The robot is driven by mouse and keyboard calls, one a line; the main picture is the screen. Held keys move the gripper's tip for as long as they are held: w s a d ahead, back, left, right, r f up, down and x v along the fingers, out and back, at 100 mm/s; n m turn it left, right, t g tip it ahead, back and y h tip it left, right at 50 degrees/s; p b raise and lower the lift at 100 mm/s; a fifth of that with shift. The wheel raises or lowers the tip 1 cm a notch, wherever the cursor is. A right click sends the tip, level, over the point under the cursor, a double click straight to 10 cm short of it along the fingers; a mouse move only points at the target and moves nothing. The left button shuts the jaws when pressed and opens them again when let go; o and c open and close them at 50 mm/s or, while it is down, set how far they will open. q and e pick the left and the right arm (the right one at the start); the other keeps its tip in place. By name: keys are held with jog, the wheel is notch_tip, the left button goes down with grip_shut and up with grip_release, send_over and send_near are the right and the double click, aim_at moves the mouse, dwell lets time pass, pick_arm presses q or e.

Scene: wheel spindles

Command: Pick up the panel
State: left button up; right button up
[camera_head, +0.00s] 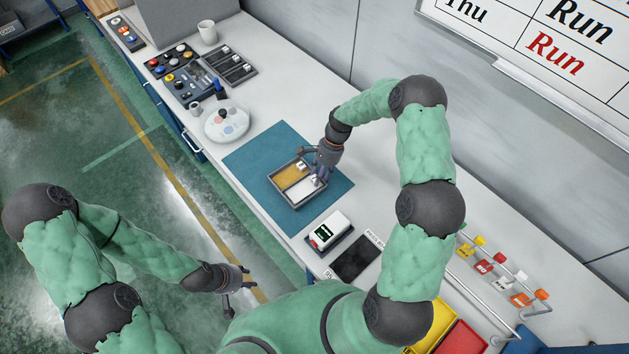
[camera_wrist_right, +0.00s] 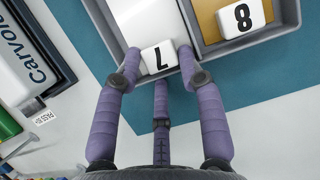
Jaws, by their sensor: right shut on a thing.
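In the head view my right gripper (camera_head: 321,173) is over the right end of the tray (camera_head: 292,204).
The tray rests on a teal mat (camera_head: 250,159). A white device (camera_head: 329,231) and a dark pad (camera_head: 357,259) are nearer me. Button panels (camera_head: 190,83), a round white plate (camera_head: 227,124) and a mug (camera_head: 207,33) are farther left. A rack with tags (camera_head: 503,264) stands right.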

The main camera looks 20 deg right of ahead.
jog(key=shift+r, duration=0.15)
jog(key=shift+w+d+r, duration=0.1)
jog(key=shift+r, duration=0.1)
jog(key=r, duration=0.3)
jog(key=shift+s, duration=0.2)
grip_shut()
jog(key=s+a+r, duration=0.8)
jog(key=s+r, duration=0.1)
jog(key=s, duration=0.2)
jog(key=shift+s+r, duration=0.15)
